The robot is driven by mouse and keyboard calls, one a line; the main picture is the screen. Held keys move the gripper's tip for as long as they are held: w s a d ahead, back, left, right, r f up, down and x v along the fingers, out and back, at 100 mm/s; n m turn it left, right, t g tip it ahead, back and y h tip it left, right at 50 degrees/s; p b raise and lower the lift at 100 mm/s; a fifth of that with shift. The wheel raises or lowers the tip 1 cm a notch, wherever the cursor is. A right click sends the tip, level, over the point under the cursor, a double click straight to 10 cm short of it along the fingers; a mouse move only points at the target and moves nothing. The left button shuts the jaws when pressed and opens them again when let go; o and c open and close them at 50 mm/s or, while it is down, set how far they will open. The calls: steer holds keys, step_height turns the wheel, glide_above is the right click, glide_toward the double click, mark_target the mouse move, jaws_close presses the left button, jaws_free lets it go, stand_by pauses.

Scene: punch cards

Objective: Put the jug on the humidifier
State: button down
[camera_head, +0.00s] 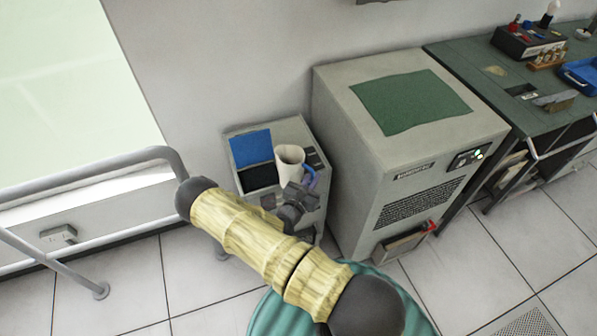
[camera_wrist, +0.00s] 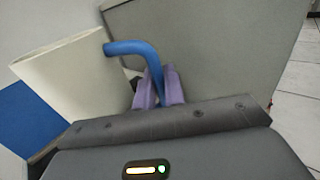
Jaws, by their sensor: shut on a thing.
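The jug (camera_head: 289,159) is cream white with a blue handle, and it stands roughly upright at the small grey cabinet (camera_head: 262,128). My gripper (camera_head: 309,178) is shut on the jug's blue handle from the right front. In the wrist view the purple fingers (camera_wrist: 158,88) close around the lower end of the handle (camera_wrist: 134,47), and the jug's body (camera_wrist: 70,85) is tilted at the left. I cannot tell whether the jug's base touches the cabinet top. The humidifier (camera_head: 341,118) is the large grey cabinet to the right, with a green mat (camera_head: 411,101) on top and a lit panel.
The small cabinet has a blue panel (camera_head: 250,148) and a dark opening. The humidifier's side wall rises close to the right of the jug. A green bench (camera_head: 466,58) with tools stands further right. A grey rail (camera_head: 90,170) runs at the left.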

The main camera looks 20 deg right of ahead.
mark_target(297, 174)
steer(key=a+n+t+y, duration=0.1)
steer(key=a+y, duration=0.1)
steer(key=a+r+n+t+y, duration=0.1)
steer(key=a+n+t+y, duration=0.1)
steer(key=s+a+n+t+y, duration=0.1)
steer(key=n+y, duration=0.1)
steer(key=shift+a+r+t+y, duration=0.2)
steer(key=shift+a+t+y, duration=0.1)
steer(key=shift+a+t, duration=0.1)
steer(key=s+a+n+t+y, duration=0.1)
steer(key=s+a+n+y, duration=0.1)
steer(key=a+n+y, duration=0.3)
steer(key=shift+s+a+f+y, duration=0.35)
steer(key=shift+a+y, duration=0.35)
steer(key=shift+y, duration=0.3)
steer(key=shift+a, duration=0.15)
